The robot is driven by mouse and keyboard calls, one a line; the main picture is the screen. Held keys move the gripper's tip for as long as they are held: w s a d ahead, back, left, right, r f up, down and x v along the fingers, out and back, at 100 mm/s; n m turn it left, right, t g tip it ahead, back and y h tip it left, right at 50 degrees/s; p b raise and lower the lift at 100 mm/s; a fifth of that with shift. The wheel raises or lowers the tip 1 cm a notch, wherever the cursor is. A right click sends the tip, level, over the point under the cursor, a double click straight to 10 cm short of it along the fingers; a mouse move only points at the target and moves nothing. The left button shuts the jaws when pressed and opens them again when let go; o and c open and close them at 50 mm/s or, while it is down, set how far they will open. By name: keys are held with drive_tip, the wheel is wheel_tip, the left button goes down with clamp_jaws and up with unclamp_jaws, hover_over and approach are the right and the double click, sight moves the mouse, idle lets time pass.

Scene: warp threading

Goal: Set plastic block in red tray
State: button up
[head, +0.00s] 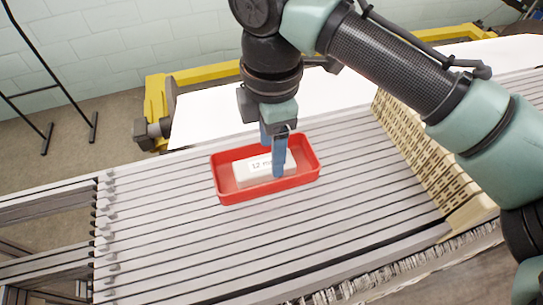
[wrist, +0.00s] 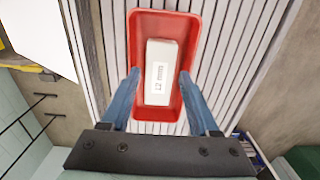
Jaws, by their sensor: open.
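The wrist view shows the block (wrist: 160,58) lengthwise in the tray (wrist: 195,28), apart from the side walls. My gripper (head: 276,172) is over the tray, pointing down, with its blue fingers in front of part of the block in the head view. In the wrist view, my gripper (wrist: 161,82) is open, one finger on each side of the block, with gaps between. The exact fingertip height is unclear.
The tray sits on a grey slatted surface (head: 180,235). A beige perforated crate-like piece (head: 420,150) stands at the right. A white sheet (head: 210,112) and a yellow frame (head: 156,98) lie behind. The slats left and in front of the tray are clear.

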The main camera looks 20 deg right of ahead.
wheel_tip(320, 180, up, 9)
drive_tip(key=b, duration=0.1)
idle(0.6)
